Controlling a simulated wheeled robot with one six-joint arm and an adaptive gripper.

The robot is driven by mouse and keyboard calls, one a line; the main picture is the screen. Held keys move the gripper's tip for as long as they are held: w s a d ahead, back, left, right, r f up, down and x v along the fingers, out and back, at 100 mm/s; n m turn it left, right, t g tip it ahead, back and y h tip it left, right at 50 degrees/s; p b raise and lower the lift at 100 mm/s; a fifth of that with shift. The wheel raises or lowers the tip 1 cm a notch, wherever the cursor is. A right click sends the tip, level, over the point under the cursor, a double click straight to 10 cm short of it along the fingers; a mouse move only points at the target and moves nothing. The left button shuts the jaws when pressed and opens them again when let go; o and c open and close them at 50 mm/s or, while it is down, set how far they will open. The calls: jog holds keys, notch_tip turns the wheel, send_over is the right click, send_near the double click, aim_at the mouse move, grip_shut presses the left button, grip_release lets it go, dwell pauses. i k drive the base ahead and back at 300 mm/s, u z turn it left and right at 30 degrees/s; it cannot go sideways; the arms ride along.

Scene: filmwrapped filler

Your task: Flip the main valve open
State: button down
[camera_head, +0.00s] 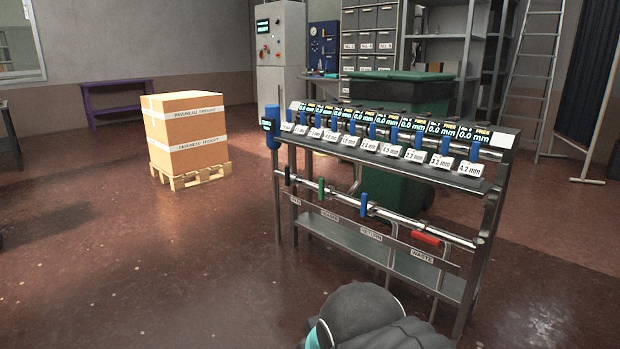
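A grey metal rack (375,250) stands right of centre with a pipe along its lower half. The pipe carries a black handle (287,175), a green handle (321,187), a blue handle (363,204) and a red handle (425,238). The black, green and blue handles stand upright; the red one lies nearly along the pipe. Labels below seem to read HEADER, RETURN and WASTE; the leftmost is too small to read. I cannot tell which handle is the main valve. A dark rounded part of my arm shows at the bottom; my gripper is not visible.
The rack's top shelf holds a row of gauges (395,125) with white tags below. A green bin (385,90) stands right behind the rack. A wrapped carton (185,130) sits on a wooden pallet (192,177) at left. The floor left of the rack is clear.

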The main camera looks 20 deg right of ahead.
aim_at(288, 181)
jog(key=z, duration=0.85)
jog(key=i, duration=1.6)
jog(key=u, duration=0.65)
jog(key=k, duration=0.5)
jog(key=u, duration=0.45)
jog(key=i, duration=1.3)
jog(key=z, duration=0.15)
